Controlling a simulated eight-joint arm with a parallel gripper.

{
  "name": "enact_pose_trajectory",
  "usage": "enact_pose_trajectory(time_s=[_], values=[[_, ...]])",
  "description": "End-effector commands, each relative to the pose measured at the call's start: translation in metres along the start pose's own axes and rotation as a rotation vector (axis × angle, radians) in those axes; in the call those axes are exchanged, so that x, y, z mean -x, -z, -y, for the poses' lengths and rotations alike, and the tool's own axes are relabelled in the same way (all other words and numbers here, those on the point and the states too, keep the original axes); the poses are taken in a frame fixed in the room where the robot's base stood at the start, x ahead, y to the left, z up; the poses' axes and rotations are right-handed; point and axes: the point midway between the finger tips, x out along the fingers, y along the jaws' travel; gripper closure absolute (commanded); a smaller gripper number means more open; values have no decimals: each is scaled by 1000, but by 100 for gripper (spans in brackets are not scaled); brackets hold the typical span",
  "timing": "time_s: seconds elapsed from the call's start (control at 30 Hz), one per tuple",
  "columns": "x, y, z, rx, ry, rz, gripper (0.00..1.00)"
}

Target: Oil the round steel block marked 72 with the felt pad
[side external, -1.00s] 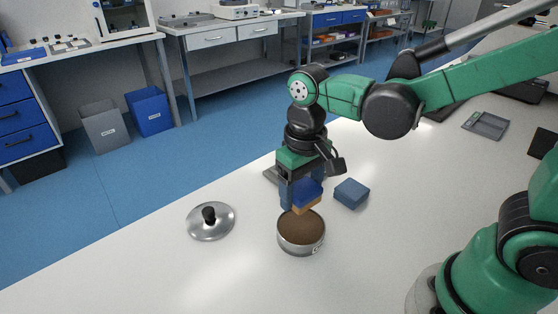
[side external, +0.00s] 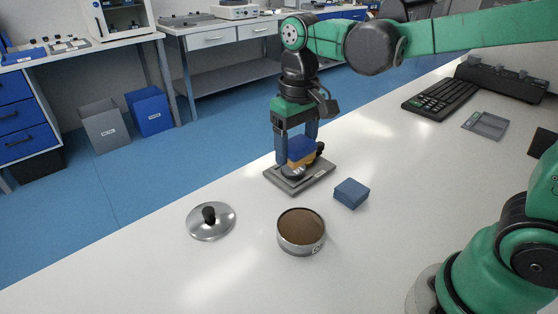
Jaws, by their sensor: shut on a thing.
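My gripper (side external: 297,150) is shut on the felt pad (side external: 301,152), which has a blue top and a tan underside. It holds the pad directly above the round steel block (side external: 292,171), which sits on a grey flat base (side external: 316,176). The pad hides most of the block, and I cannot read its marking. I cannot tell whether the tan underside touches the block. A dark knob (side external: 319,147) shows just right of the pad. The open round tin (side external: 301,248), brown inside, stands in front.
The tin's metal lid (side external: 211,224) with a black knob lies to the left. A small blue block (side external: 351,193) stands right of the base. A black keyboard (side external: 440,98) and a grey tray (side external: 485,124) lie farther right. The white table's front is clear.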

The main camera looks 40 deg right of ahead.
Motion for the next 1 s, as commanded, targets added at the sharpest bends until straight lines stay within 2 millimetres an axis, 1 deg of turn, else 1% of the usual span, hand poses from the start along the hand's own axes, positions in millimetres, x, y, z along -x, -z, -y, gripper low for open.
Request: enact_pose_trajectory(time_s=[0.03, 0.1, 0.2, 0.27, 0.37, 0.47, 0.7, 0.8, 0.9, 1.0], values=[[10, 9, -8, 0, 0, 0, 74], [21, 17, -17, 9, 0, 0, 74], [32, 25, -26, 12, 0, 0, 74], [34, 29, -30, -14, 0, 0, 74], [31, 37, -37, -134, 0, 0, 74], [23, 48, -46, -356, 0, 1, 74], [-6, 77, -75, -1012, -2, 2, 74], [-17, 85, -86, -1236, -3, 3, 74], [-25, 90, -94, -1403, -3, 3, 74], [-30, 93, -98, -1505, -4, 3, 74]])
